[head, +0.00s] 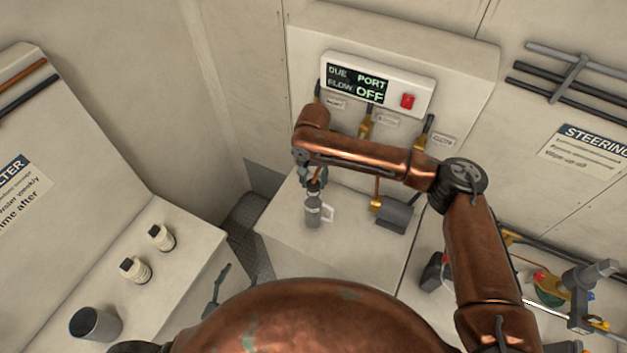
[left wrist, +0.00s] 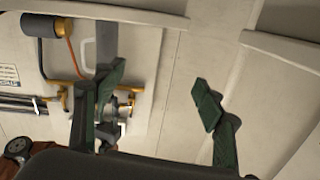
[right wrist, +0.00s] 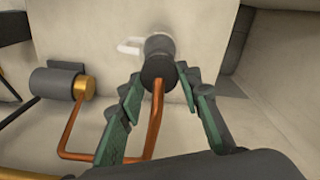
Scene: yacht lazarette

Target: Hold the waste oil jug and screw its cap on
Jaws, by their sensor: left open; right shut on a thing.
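The waste oil jug (head: 313,213) is a grey cylinder with a white handle, upright on the pale ledge. It also shows in the right wrist view (right wrist: 159,44). My right gripper (head: 314,181) is above the jug. Its fingers in the right wrist view (right wrist: 160,84) are closed around the dark round cap (right wrist: 157,69), which lines up with the jug's top. I cannot tell whether the cap touches the jug or is threaded. My left gripper (head: 217,290) is open and empty, apart from the jug, lower left of it; its spread fingers show in the left wrist view (left wrist: 165,85).
A dark canister with brass fittings (head: 396,215) and a copper pipe stands right of the jug. A panel reading OFF (head: 376,84) is on the wall behind. Two small bottles (head: 135,270) and a grey cup (head: 95,324) stand on the left bench. A gap lies between bench and ledge.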

